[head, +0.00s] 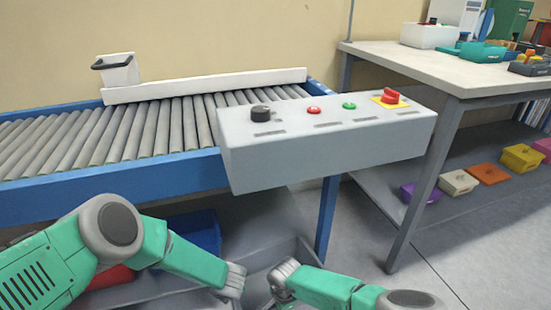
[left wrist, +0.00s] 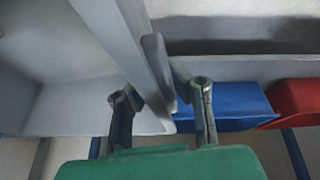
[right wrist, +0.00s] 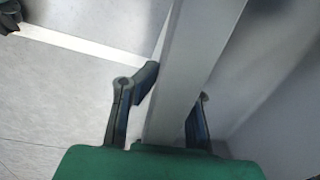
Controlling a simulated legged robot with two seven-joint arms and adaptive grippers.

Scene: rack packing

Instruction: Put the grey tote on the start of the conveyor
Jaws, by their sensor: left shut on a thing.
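The grey tote (left wrist: 132,45) shows only in part; its wall runs between the fingers of my left gripper (left wrist: 165,90), which is shut on it. In the right wrist view a grey tote wall (right wrist: 192,75) passes between the fingers of my right gripper (right wrist: 172,98); whether they press on it is unclear. In the head view both grippers are close together, low in front of the conveyor. The tote's outline there is hard to make out. The roller conveyor (head: 150,130) has a blue frame and bare grey rollers.
A grey control box (head: 320,145) with knob and buttons juts out at the conveyor's right end. A white rail (head: 205,86) and a small white bin (head: 118,72) line its far side. A blue bin (head: 195,232) sits below. A workbench (head: 440,75) stands right.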

